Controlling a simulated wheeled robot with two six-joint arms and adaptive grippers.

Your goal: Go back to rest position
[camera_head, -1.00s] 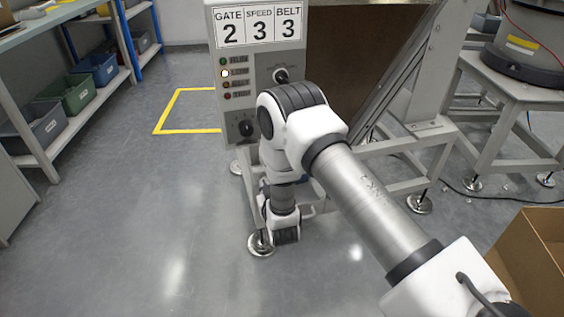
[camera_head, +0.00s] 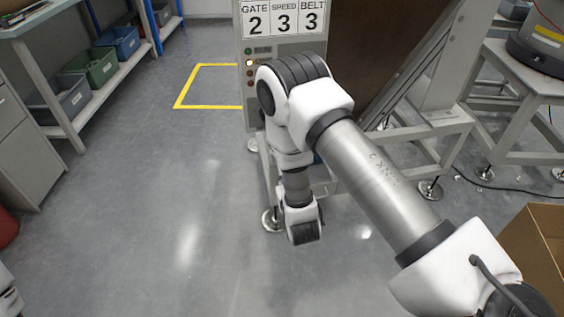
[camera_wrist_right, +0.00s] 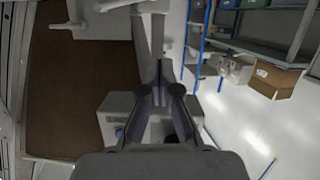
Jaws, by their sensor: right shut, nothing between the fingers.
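My right arm (camera_head: 375,180) comes in from the lower right of the head view and bends down in front of the control panel. Its last joints hang near the panel's foot, and the fingers cannot be made out there. In the right wrist view, my right gripper (camera_wrist_right: 160,75) has its fingers together with nothing between them. My left gripper is not in view. The control panel (camera_head: 243,95) carries a sign (camera_head: 283,18) reading gate 2, speed 3, belt 3. One lamp (camera_head: 250,62) is lit. My arm hides much of the panel's lower face.
Shelves with bins (camera_head: 102,67) stand at the left. A cardboard box (camera_head: 540,245) is at the lower right, close to my right arm. A metal frame (camera_head: 440,125) with feet stands behind the arm. The grey floor (camera_head: 150,210) at left is clear, with a yellow-marked area (camera_head: 208,68).

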